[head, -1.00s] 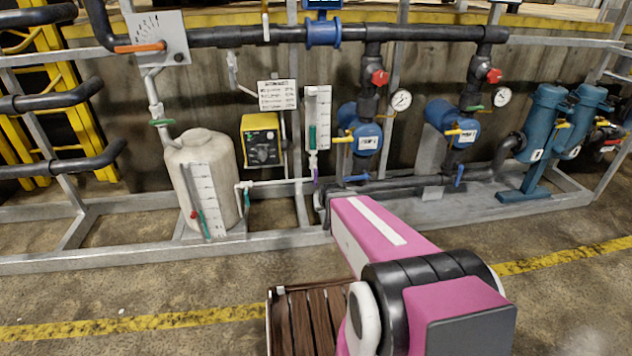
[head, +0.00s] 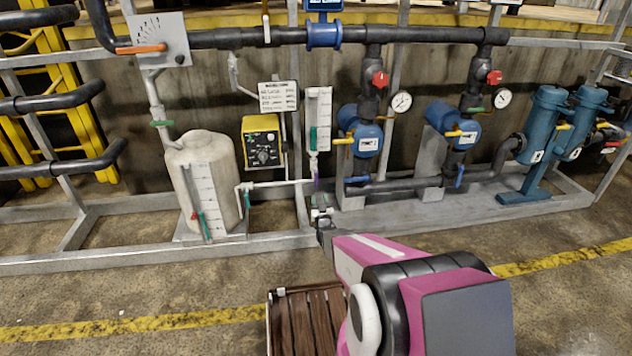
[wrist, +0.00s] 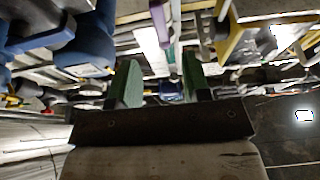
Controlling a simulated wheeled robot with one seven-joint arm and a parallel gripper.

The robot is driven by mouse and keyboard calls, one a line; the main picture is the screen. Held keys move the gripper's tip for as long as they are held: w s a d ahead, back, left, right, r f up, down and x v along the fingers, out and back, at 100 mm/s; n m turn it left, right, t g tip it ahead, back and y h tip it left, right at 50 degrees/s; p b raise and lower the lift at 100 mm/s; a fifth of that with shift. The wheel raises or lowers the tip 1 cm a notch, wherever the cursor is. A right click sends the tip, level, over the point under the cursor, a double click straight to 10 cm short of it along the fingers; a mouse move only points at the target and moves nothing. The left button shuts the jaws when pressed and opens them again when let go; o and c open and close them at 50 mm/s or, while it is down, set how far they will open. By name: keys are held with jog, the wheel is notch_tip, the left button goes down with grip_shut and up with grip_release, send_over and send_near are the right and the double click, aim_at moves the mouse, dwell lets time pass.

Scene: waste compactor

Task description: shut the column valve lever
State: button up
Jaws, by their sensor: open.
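The white graduated column (head: 318,118) stands upright on the frame, with a green part on its left side. A small purple lever (head: 316,178) hangs below it by the white pipe; I take this as the column valve lever. My gripper (head: 322,210) is just below the lever and in front of it. In the wrist view my gripper (wrist: 158,75) has two green fingertips spread apart with nothing held between them. A purple part (wrist: 160,24), likely the same lever, shows beyond the fingertips, apart from them. The exact lever angle is hard to tell.
A white tank (head: 203,175) and a yellow pump controller (head: 262,142) stand left of the column. Blue pumps (head: 368,138) are close on its right. The frame's grey bottom rail (head: 130,252) runs in front. A brown slatted surface (head: 310,320) is below my arm.

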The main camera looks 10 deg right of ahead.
aim_at(316, 181)
jog(key=x, duration=1)
jog(key=shift+w+r, duration=0.2)
jog(key=shift+r, duration=0.15)
grip_shut()
